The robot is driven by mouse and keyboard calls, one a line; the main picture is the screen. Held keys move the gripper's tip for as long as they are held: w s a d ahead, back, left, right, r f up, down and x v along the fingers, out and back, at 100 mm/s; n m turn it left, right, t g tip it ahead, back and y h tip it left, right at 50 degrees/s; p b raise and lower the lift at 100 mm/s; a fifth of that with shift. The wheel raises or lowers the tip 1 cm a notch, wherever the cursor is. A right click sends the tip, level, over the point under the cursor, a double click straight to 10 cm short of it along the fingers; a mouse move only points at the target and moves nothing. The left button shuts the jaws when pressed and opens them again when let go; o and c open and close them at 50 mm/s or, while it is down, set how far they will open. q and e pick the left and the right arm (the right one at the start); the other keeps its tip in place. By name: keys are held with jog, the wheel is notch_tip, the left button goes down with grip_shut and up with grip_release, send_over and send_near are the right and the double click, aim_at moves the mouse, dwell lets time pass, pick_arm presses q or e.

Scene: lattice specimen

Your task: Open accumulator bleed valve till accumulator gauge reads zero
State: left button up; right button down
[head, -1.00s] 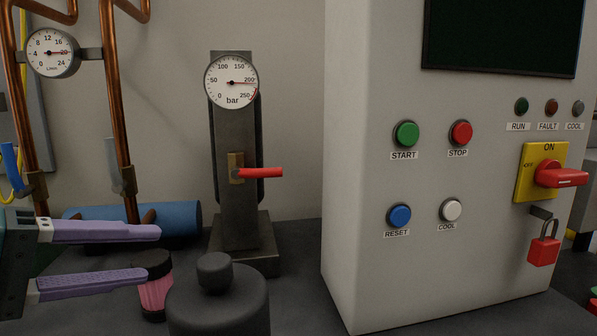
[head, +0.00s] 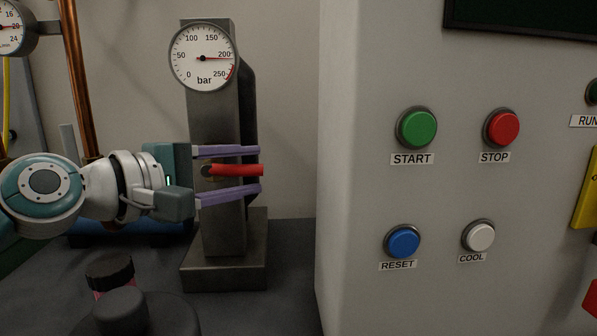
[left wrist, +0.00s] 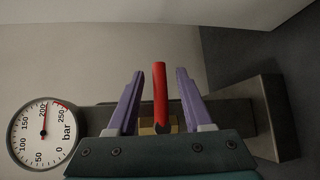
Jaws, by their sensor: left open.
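The accumulator gauge (head: 203,57) is a round white dial marked in bar on top of a dark metal post; its needle points near 200. It also shows in the left wrist view (left wrist: 45,133). The red bleed valve lever (head: 238,170) sticks out to the right from the post, level. My left gripper (head: 260,170) is open, with one purple finger above the lever and one below. In the left wrist view the lever (left wrist: 160,95) stands between the two fingers with a gap on each side. My right gripper is not in view.
A grey control cabinet (head: 350,200) stands close on the right, with green START, red STOP, blue RESET and white COOL buttons. Copper pipes (head: 75,80) rise on the left. A dark round knobbed object (head: 120,310) and a black-capped pink one (head: 110,272) stand in front.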

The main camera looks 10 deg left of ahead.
pick_arm(q)
jog(key=shift+w+d, duration=0.25)
jog(key=shift+w, duration=0.25)
grip_shut()
dwell(1.2)
